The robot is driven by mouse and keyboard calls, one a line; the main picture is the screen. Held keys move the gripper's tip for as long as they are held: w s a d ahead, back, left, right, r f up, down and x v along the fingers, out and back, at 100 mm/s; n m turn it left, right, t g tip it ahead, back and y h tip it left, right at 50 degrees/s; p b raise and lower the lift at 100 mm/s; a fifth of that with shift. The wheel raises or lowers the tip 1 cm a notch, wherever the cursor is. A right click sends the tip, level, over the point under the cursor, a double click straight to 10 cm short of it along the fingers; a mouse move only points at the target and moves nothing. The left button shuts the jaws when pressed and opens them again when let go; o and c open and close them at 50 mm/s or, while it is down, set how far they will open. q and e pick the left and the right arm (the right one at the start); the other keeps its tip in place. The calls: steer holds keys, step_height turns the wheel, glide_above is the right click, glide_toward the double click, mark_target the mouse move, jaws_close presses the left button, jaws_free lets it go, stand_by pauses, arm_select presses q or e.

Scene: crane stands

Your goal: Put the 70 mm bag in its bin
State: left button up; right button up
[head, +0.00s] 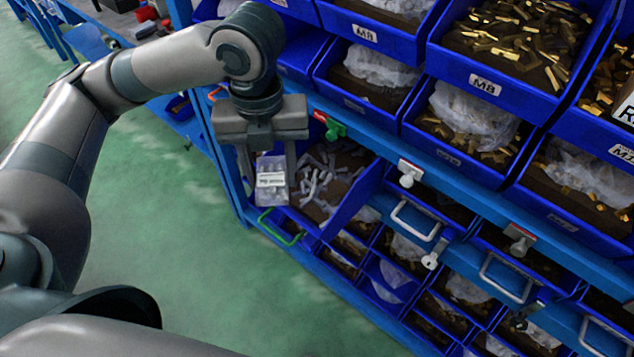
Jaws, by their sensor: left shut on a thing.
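My left gripper (266,150) points down and is shut on a small clear bag (271,192) with a white label. The label's print is too small to read surely. The bag hangs upright between the fingers, in front of the left part of an open blue bin (345,215). This bin holds loose grey pieces and sits at the left end of its row. I cannot tell whether the bag is over the bin's inside or just in front of it. My right gripper is not in view.
Blue bins (484,87) with brass pieces and clear bags fill the rack above and to the right. A red and green clip (329,125), a green handle (280,228) and grey handles (415,221) stick out nearby. The green floor at left is clear.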

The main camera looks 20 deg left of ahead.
arm_select(q)
steer(key=p, duration=0.3)
glide_above(327, 192)
steer(key=f, duration=0.6)
steer(key=shift+s+a+f, duration=0.1)
steer(key=shift+s+f, duration=0.15)
steer(key=shift+f, duration=0.05)
steer(key=shift+w+f, duration=0.2)
steer(key=shift+w, duration=0.05)
steer(key=shift+s+f+p, duration=0.1)
steer(key=shift+f+p, duration=0.4)
steer(key=shift+f, duration=1.5)
steer(key=shift+f, duration=0.1)
